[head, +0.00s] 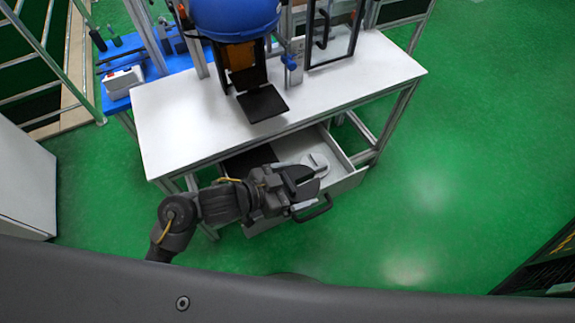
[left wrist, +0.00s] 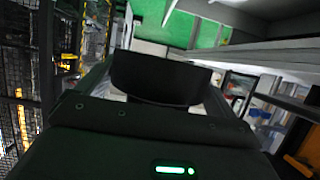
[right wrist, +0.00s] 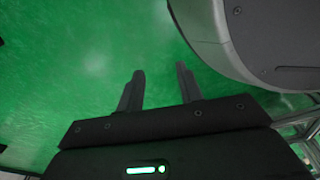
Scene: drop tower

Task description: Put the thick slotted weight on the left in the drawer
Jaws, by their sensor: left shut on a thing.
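My left gripper (head: 300,184) is over the open drawer (head: 350,184) under the white table. It is shut on a thick dark disc, the thick slotted weight (left wrist: 160,77), which fills the space between the fingers in the left wrist view. In the head view the weight (head: 308,189) is partly covered by the fingers, and I cannot tell its height above the drawer floor. My right gripper (right wrist: 159,70) shows only in its wrist view, open and empty above the green floor.
A pale disc (head: 316,161) lies in the drawer near its back. The drawer's dark handle (head: 314,210) is at the front, close to my left gripper. The white table top (head: 185,120) overhangs behind and carries a blue-domed apparatus (head: 235,18).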

